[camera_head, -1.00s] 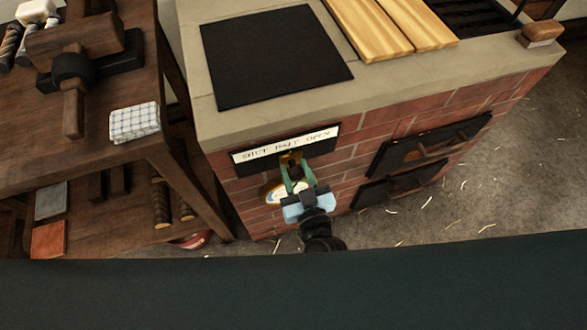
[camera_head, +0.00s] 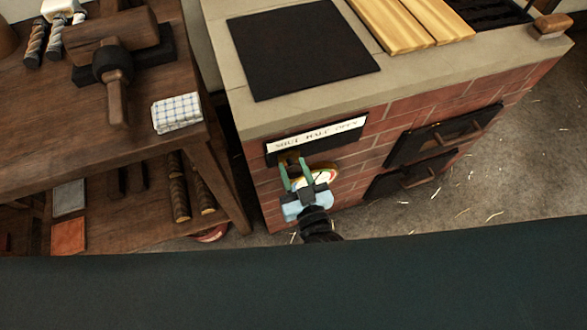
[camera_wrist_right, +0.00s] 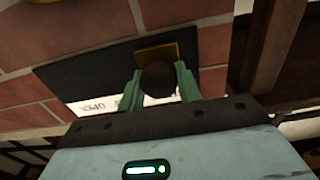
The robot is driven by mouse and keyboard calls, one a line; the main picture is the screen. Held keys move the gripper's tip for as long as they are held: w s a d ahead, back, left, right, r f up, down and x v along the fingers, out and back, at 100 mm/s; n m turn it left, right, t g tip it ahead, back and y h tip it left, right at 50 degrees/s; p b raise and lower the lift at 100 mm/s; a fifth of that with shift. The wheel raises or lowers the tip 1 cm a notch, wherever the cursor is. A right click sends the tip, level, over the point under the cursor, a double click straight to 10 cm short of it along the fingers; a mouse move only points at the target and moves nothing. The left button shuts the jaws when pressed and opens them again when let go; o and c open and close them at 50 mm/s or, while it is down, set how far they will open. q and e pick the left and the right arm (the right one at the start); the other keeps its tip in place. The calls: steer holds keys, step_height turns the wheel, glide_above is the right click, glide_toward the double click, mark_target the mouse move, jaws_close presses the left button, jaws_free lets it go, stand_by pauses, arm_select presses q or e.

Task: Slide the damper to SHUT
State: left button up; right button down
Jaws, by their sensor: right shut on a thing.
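The damper is a small brass slide with a dark knob (camera_wrist_right: 158,78) on a black plate (camera_wrist_right: 90,72) on the stove's brick front. Above it in the head view is a white label (camera_head: 315,135) reading SHUT, HALF, OPEN from left to right. My right gripper (camera_head: 296,172) has its green fingers shut on the damper knob, below the SHUT end of the label. In the right wrist view the fingers (camera_wrist_right: 160,88) lie on both sides of the knob, and the brass tab (camera_wrist_right: 157,51) shows behind it. My left gripper is not in view.
A round gauge (camera_head: 325,175) is on the bricks close beside my right gripper. Black oven doors (camera_head: 440,137) with handles stand to the right. A wooden workbench (camera_head: 60,110) with a checked cloth (camera_head: 177,113) is at the left.

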steer(key=shift+s+a, duration=0.15)
steer(key=shift+a, duration=0.15)
steer(key=c, duration=1)
jaws_free()
steer(key=shift+s+d, duration=0.1)
steer(key=shift+s, duration=0.05)
steer(key=v, duration=0.7)
steer(key=shift+s, duration=0.25)
steer(key=shift+f, duration=0.1)
